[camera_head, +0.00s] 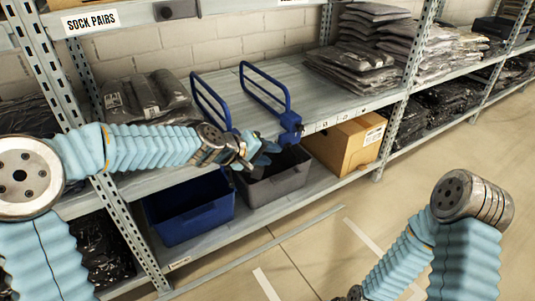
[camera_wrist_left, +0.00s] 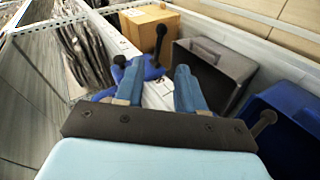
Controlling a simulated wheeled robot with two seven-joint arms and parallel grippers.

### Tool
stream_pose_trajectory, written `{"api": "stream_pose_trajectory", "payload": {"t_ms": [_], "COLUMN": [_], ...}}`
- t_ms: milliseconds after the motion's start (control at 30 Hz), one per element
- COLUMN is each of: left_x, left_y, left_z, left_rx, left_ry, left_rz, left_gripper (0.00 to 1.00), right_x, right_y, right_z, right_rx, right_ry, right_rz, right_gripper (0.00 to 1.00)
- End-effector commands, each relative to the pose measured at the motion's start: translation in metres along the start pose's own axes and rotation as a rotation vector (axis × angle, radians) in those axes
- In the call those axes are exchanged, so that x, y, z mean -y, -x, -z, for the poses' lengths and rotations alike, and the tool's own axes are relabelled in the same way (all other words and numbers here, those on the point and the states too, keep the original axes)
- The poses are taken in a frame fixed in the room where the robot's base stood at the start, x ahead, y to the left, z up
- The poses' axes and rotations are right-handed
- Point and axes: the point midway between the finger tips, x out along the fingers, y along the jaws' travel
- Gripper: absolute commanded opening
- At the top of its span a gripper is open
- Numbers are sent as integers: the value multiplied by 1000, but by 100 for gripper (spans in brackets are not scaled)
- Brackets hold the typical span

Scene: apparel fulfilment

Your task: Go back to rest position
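My left arm reaches in from the left over the front of the middle shelf. Its gripper (camera_head: 262,152) is in front of the shelf edge, near the blue wire divider (camera_head: 267,88) and above the grey bin. In the left wrist view the two blue fingers of my left gripper (camera_wrist_left: 160,88) stand apart with nothing held between them. A blue divider base (camera_wrist_left: 138,75) lies just beyond the left finger; I cannot tell whether they touch. My right arm (camera_head: 440,235) hangs bent at the lower right; its gripper is outside the picture.
A blue bin (camera_head: 190,217) and a grey bin (camera_head: 275,185) stand on the lower shelf beside a cardboard box (camera_head: 348,142). Bagged garments (camera_head: 350,68) are stacked on the middle shelf. A perforated upright (camera_head: 130,235) stands below my left arm. The floor at right is clear.

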Motion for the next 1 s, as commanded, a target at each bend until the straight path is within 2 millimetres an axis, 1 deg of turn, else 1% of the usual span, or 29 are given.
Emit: {"api": "stream_pose_trajectory", "payload": {"t_ms": [233, 267, 367, 467, 500, 567, 600, 667, 700, 767, 800, 833, 900, 1000], "left_x": [2, 5, 31, 82, 108, 151, 179, 219, 243, 273, 289, 299, 317, 332], "left_y": [-1, -2, -12, -27, -32, -36, -36, -31, -25, -12, -3, 4, 18, 33], "left_z": [-1, -2, -11, -35, -49, -74, -95, -128, -150, -180, -199, -212, -236, -258], "left_rx": [1, 3, 20, 57, 79, 119, 153, 206, 245, 299, 334, 358, 405, 448], "left_ry": [0, 0, -3, -18, -29, -50, -66, -96, -116, -143, -160, -173, -192, -212], "left_rz": [4, 10, 57, 146, 191, 262, 309, 373, 410, 457, 481, 496, 523, 543], "left_gripper": [39, 39, 39, 39, 39, 39, 39, 39, 39, 39, 39, 39, 39, 39], "right_x": [0, 0, 3, 7, 9, 12, 15, 18, 20, 23, 24, 26, 28, 29], "right_y": [1, 1, 6, 14, 17, 24, 28, 33, 37, 42, 44, 46, 49, 51], "right_z": [0, 0, 0, -1, -1, -2, -2, -3, -3, -4, -4, -5, -5, -6], "right_rx": [0, 0, 1, 3, 4, 6, 7, 9, 10, 12, 13, 14, 15, 16], "right_ry": [0, 0, 1, 3, 4, 5, 7, 8, 10, 11, 12, 13, 14, 16], "right_rz": [0, 0, 1, 2, 3, 5, 6, 8, 9, 10, 11, 12, 13, 14], "right_gripper": [43, 43, 43, 43, 43, 43, 43, 43, 43, 43, 43, 43, 43, 43]}}
